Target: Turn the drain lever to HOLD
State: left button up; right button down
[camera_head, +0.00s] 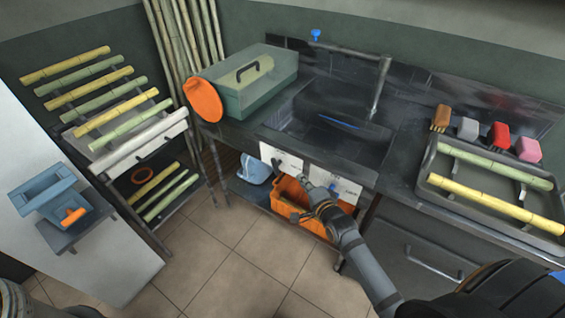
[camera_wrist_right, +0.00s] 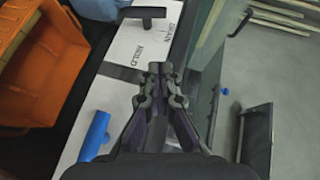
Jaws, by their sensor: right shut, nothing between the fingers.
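The drain lever (camera_wrist_right: 143,14) is a black T-shaped handle on a white panel (camera_wrist_right: 128,45) printed DRAIN and HOLD. In the right wrist view it lies crosswise at the top, ahead of my right gripper (camera_wrist_right: 160,68) and apart from it. DRAIN is printed farther from my gripper, HOLD nearer. My right gripper is shut and empty over the panel's edge. In the head view the gripper (camera_head: 305,187) is in front of the panels under the sink counter, and the lever (camera_head: 276,165) shows small to its left. My left gripper is not in view.
A blue handle (camera_wrist_right: 96,134) sits on the white strip left of my gripper. An orange crate (camera_head: 290,188) and a light-blue container (camera_head: 253,170) are below the counter. A cane rack (camera_head: 150,155) stands at left. The tiled floor (camera_head: 225,260) is clear.

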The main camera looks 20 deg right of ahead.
jog(key=b, duration=0.3)
send_near(278, 164)
jog(key=w+d+r, duration=0.1)
jog(key=w+d, duration=0.1)
jog(key=w, duration=0.2)
jog(key=shift+w+a+f, duration=0.15)
jog(key=shift+w+a, duration=0.35)
jog(key=shift+a, duration=0.1)
jog(key=shift+w+a+f, duration=0.15)
jog(key=shift+w+a, duration=0.35)
jog(key=shift+a, duration=0.1)
